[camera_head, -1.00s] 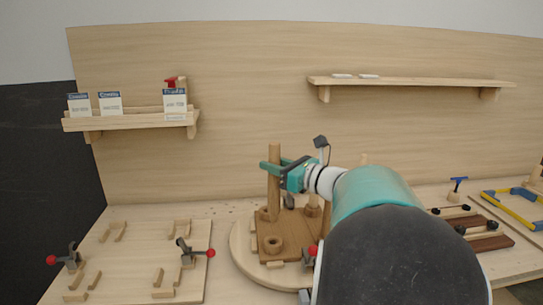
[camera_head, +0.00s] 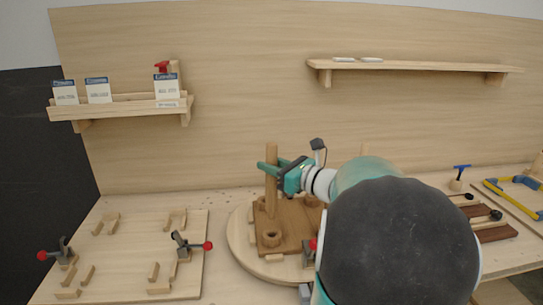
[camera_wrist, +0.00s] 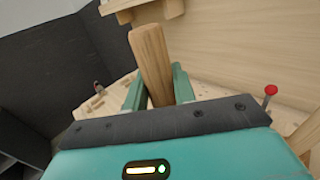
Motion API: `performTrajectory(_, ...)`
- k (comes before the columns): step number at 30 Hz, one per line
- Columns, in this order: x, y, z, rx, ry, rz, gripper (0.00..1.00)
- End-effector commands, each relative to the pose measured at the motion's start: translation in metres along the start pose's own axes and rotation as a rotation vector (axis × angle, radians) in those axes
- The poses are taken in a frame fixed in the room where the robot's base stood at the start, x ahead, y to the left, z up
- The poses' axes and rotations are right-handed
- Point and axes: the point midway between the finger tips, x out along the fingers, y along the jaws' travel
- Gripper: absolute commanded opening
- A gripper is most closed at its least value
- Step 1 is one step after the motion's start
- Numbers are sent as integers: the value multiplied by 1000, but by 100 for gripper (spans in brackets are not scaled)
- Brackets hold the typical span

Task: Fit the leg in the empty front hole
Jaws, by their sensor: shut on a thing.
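My gripper (camera_head: 271,168) is shut on a round wooden leg (camera_head: 271,187), held close to upright. In the wrist view the leg (camera_wrist: 152,62) stands between the green fingers (camera_wrist: 158,92). The rear left socket (camera_head: 260,205) is partly hidden behind the leg. My arm hides the board's right side.
The seat lies on a round wooden turntable (camera_head: 240,248); a red-knobbed clamp (camera_head: 312,246) stands at its front right. A jig board (camera_head: 130,255) with clamps is at left. Tools, including a blue-yellow frame (camera_head: 513,197), lie at right. Shelves hang on the back panel.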

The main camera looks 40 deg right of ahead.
Motion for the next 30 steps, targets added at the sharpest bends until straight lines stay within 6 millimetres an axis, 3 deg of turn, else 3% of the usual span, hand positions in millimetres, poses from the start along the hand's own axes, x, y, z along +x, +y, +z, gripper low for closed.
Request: performTrajectory(30,2,-3,-25,0,4,-1,0)
